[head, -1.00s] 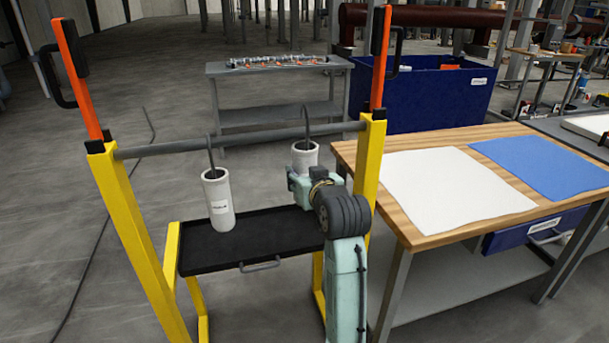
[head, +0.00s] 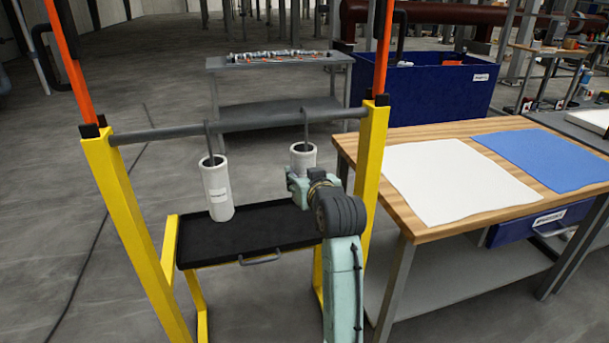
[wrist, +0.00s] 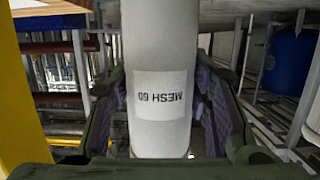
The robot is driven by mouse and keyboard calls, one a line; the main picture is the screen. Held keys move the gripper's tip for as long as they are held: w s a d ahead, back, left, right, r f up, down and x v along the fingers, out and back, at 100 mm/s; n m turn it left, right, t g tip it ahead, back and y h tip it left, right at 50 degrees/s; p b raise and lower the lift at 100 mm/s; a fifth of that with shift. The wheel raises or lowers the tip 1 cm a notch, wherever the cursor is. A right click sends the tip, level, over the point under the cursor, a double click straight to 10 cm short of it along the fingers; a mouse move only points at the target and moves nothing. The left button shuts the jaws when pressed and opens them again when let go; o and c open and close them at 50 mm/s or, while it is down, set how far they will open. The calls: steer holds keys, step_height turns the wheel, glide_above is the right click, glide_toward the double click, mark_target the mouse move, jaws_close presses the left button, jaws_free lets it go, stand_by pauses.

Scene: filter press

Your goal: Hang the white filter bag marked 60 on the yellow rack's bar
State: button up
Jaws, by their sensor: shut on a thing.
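The white filter bag marked 60 (head: 303,156) is upright at the right part of the yellow rack's (head: 370,165) bar (head: 255,123). My gripper (head: 301,178) is shut on the bag, below the bar. In the wrist view the bag's label (wrist: 160,95) reads MESH 60 upside down, between my two fingers (wrist: 160,115). A second white bag (head: 217,190) hangs by its hook on the left of the bar; its label is too small to read.
A black tray (head: 245,232) lies low between the rack's posts. A wooden table (head: 410,230) with white (head: 450,182) and blue (head: 545,158) cloths stands close on the right. A grey bench (head: 280,115) and blue bin (head: 430,95) are behind.

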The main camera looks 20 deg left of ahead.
steer(key=o, duration=1.1)
steer(key=shift+o, duration=0.2)
